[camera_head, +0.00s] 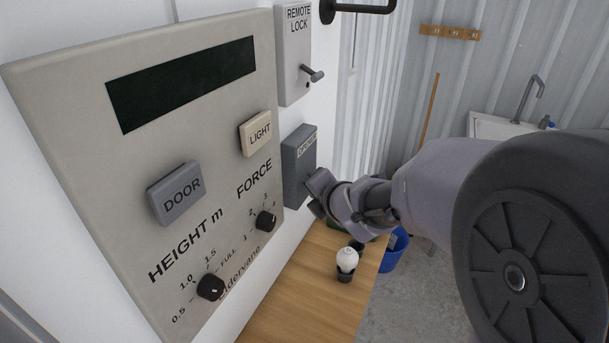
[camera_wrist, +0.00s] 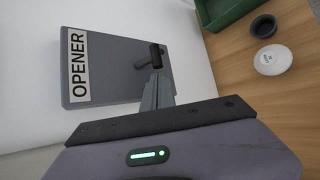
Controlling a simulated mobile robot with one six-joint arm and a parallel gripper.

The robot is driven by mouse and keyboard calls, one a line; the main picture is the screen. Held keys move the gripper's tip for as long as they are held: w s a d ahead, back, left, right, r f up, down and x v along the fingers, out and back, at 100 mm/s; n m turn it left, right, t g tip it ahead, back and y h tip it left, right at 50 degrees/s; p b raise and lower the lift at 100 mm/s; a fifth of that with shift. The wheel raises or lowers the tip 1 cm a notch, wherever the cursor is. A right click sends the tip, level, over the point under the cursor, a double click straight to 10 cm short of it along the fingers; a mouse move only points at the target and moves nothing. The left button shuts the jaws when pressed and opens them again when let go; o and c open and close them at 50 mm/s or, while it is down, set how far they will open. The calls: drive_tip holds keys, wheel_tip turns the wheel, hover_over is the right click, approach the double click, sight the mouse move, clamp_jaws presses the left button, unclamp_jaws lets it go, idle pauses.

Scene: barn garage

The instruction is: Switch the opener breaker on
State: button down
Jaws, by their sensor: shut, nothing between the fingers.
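The opener breaker is a grey box (camera_head: 298,165) on the white wall, right of the large control panel. In the wrist view the box (camera_wrist: 108,75) shows a white OPENER label and a lever with a dark knob (camera_wrist: 156,55) on a grey stem. My gripper (camera_head: 317,192) is at the lower right side of the box in the head view and hides the lever there. In the wrist view my gripper (camera_wrist: 158,88) is shut and empty, its fingertips close beside the lever. I cannot tell whether they touch it.
The control panel (camera_head: 130,65) has DOOR and LIGHT buttons and two knobs. A REMOTE LOCK box (camera_head: 293,50) with a lever is above the breaker. A blue bin (camera_head: 396,248) stands beyond.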

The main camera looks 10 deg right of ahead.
wheel_tip(320, 180, up, 2)
drive_tip(key=n+g+h+p, duration=0.2)
drive_tip(key=g+h+p, duration=0.1)
drive_tip(key=p, duration=0.1)
idle(0.3)
drive_tip(key=shift+r, duration=0.1)
drive_tip(key=shift+r+p, duration=0.7)
drive_tip(key=shift+p, duration=0.15)
drive_tip(key=shift+r, duration=0.1)
